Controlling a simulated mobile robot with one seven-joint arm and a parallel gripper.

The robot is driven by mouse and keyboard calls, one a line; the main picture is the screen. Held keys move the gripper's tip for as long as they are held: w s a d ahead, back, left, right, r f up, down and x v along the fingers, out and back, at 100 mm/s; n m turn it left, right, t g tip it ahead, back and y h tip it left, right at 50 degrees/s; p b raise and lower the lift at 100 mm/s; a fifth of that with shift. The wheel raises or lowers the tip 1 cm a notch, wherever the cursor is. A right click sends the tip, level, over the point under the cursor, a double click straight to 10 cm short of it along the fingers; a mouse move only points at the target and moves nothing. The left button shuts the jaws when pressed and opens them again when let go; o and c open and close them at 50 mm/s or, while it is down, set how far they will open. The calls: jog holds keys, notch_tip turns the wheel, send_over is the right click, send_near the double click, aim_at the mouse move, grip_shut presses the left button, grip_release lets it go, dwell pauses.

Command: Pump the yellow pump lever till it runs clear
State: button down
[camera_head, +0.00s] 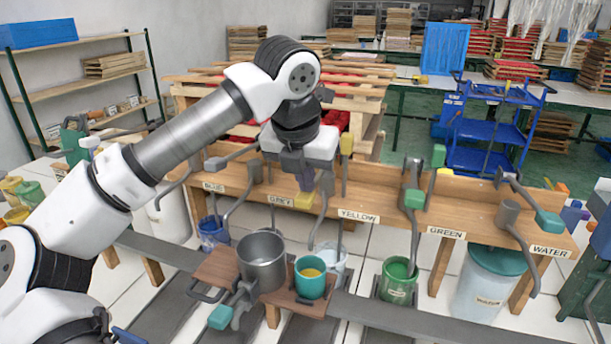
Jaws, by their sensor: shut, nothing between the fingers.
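My gripper (304,190) is over the wooden pump bench (395,195), close above the gap between the GREY and YELLOW labels. Its fingers are small in the view and partly hidden by the wrist. A yellow block (303,201) shows right at the fingertips; I cannot tell whether it is a lever grip or touches the fingers. Another yellow grip (347,144) stands upright behind the YELLOW label (358,215). A curved grey spout (318,222) comes down in front. A teal cup (312,288) with yellow-orange liquid stands below it on a brown board.
A large metal pot (262,275) stands left of the cup. A green bucket (397,282) and a water tank (488,283) stand to the right. Other levers with teal grips (550,223) project from the bench. A grey rail (400,318) runs along the front.

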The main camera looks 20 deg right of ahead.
aim_at(305, 194)
jog(key=shift+f+b, duration=1.55)
jog(key=shift+f, duration=0.55)
notch_tip(305, 194, up, 11)
jog(key=p, duration=0.7)
jog(key=shift+f, duration=0.1)
